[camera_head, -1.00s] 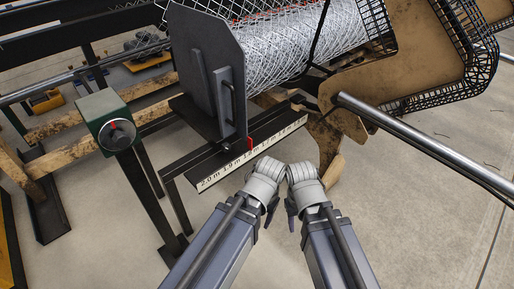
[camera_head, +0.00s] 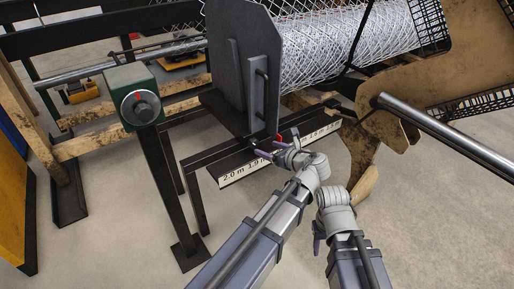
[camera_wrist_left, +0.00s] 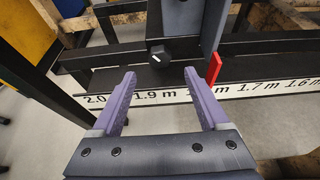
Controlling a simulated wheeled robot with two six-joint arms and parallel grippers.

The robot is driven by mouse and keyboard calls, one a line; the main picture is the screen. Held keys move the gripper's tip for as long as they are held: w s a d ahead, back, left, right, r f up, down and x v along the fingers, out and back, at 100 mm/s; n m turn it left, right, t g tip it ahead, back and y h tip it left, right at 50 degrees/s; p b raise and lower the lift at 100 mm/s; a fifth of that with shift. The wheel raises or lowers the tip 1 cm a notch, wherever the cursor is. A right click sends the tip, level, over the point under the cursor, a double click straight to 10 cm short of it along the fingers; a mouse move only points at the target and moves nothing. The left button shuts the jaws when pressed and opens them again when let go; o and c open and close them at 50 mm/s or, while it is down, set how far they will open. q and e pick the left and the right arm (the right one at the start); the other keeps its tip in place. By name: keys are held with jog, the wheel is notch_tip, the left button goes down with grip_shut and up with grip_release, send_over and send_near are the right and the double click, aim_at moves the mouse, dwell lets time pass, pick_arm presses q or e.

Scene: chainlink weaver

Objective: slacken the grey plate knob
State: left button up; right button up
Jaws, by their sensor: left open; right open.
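The grey plate (camera_head: 232,60) stands upright at the end of the wire mesh roll. In the left wrist view, a small dark knob (camera_wrist_left: 159,57) with a white mark sits at the foot of the grey plate (camera_wrist_left: 188,22). My left gripper (camera_head: 268,147) is open in front of the plate's foot, near the scale. In the left wrist view its two purple fingers (camera_wrist_left: 159,76) are spread, with the knob just beyond and between the tips, apart from them. My right gripper (camera_head: 319,236) is open and empty, lower and to the right; its fingers are partly hidden.
A red pointer (camera_wrist_left: 214,68) stands right of the knob, above the scale strip (camera_wrist_left: 250,90) marked in metres. A green box (camera_head: 131,78) with a round dial is on a post at left. A steel bar (camera_head: 440,132) crosses at right. Open floor lies in front.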

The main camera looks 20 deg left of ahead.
aim_at(256, 144)
pick_arm(q)
jog(key=b+x, duration=0.2)
jog(key=x, duration=0.4)
jog(key=shift+w+a+f+b, duration=0.2)
jog(key=shift+a+f+b, duration=0.1)
jog(key=shift+b, duration=0.1)
jog(key=shift+w+a+f, duration=0.1)
jog(key=shift+w+a, duration=0.2)
jog(key=shift+a, duration=0.05)
jog(key=shift+c, duration=0.4)
grip_shut()
